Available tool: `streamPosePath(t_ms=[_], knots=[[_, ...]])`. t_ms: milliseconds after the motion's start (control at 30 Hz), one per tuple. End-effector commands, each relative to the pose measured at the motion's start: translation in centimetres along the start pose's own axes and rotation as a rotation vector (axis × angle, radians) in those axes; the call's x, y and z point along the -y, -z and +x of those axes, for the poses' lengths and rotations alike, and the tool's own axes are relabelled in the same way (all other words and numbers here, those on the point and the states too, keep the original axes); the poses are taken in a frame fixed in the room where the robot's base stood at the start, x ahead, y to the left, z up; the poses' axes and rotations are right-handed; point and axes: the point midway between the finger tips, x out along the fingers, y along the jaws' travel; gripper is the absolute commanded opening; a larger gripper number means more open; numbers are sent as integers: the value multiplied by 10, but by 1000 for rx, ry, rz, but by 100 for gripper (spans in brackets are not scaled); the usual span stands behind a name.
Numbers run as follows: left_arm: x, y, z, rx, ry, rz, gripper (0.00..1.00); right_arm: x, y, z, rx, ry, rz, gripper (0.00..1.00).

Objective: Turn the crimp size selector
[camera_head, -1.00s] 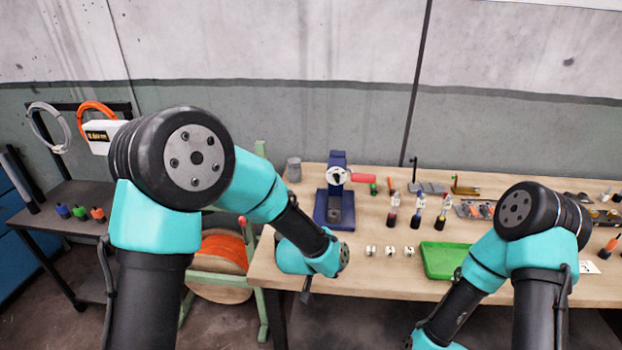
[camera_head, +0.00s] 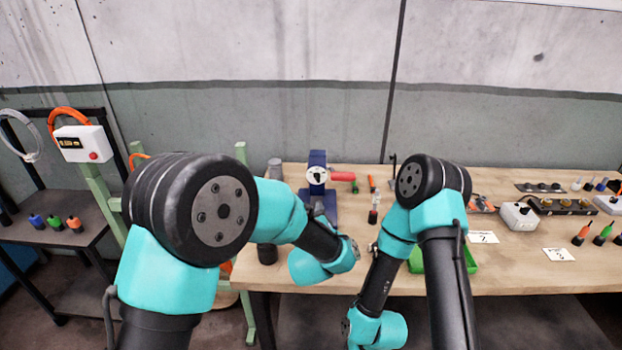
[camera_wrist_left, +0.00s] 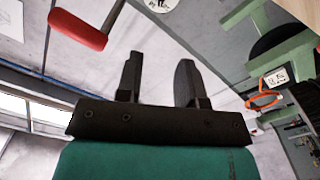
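The blue crimp press (camera_head: 331,208) stands at the back left of the bench. Its round white dial with dark marks (camera_head: 318,175), which looks like the crimp size selector, faces me, and a red handle (camera_head: 343,176) sticks out to the right. My left gripper (camera_wrist_left: 158,65) is open and empty in the left wrist view. The red handle (camera_wrist_left: 80,28) shows at its upper left, and part of a white disc (camera_wrist_left: 161,4) at the top edge, apart from the fingers. In the head view the left gripper is just in front of the press, partly hiding it. My right gripper is out of sight.
A grey cylinder (camera_head: 275,168) stands left of the press. A green tray (camera_head: 462,257) lies partly behind my right arm. White label cards (camera_head: 482,237) and small tools lie to the right. A side rack (camera_head: 50,232) stands at the left.

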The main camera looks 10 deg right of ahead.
Motion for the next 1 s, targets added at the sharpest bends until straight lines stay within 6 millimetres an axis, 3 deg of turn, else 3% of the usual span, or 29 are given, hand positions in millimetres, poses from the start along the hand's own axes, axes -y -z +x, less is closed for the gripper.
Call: streamPosePath(t_ms=[267,1000], knots=[[1,0,14,0,1,1,35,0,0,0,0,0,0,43],[1,-1,124,1,0,1,35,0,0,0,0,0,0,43]])
